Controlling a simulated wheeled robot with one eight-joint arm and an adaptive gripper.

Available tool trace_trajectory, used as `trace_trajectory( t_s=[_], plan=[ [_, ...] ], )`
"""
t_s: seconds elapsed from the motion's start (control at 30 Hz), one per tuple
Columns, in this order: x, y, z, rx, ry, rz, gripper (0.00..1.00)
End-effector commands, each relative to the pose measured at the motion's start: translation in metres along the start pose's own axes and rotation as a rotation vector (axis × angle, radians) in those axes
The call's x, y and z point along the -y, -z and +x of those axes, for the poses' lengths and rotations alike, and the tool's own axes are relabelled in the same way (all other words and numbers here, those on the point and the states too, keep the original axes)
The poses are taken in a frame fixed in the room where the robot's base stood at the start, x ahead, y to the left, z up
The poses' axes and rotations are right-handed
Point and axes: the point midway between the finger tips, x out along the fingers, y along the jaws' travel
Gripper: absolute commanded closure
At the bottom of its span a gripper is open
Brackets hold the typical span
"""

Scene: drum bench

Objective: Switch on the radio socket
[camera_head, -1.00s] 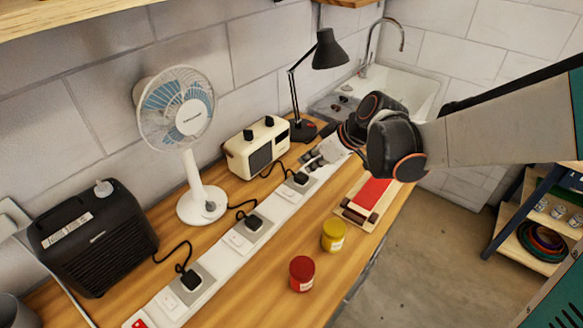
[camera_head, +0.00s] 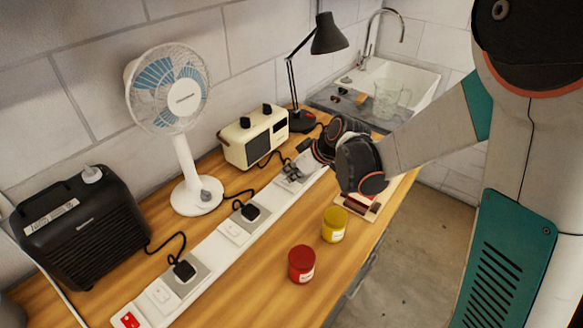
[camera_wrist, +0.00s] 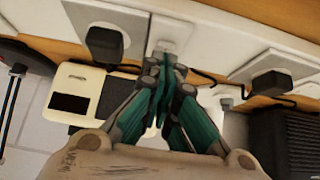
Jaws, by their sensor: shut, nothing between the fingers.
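The cream radio (camera_head: 254,138) stands against the wall behind the white socket strip (camera_head: 210,249); it is also at the left in the wrist view (camera_wrist: 92,95). A black plug (camera_wrist: 103,42), apparently the radio's, sits in the strip at upper left in the wrist view. A white switch (camera_wrist: 171,33) lies beside it, just beyond my fingertips and partly hidden by them; its position cannot be read. My gripper (camera_head: 291,173) is shut and empty, low over the strip in front of the radio. In the wrist view its fingertips (camera_wrist: 163,64) are together; contact is unclear.
Other plugs (camera_head: 184,270) and switches (camera_head: 160,295) line the strip, with a red switch (camera_head: 128,320) at its near end. A fan (camera_head: 195,195), black heater (camera_head: 85,230) and lamp (camera_head: 328,38) stand behind. Red (camera_head: 301,264) and yellow (camera_head: 335,224) jars stand in front.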

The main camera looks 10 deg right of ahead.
Motion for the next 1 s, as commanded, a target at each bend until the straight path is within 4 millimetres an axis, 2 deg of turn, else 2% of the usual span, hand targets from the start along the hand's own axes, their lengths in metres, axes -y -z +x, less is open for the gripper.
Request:
trace_trajectory(
  t_s=[0.4,0.6,1.0],
  plan=[
    [0.000,-0.003,0.002,0.000,0.000,0.000,1.00],
    [0.000,-0.018,0.007,0.000,-0.001,0.000,1.00],
    [0.000,-0.013,0.006,0.001,0.000,-0.001,1.00]
  ],
)
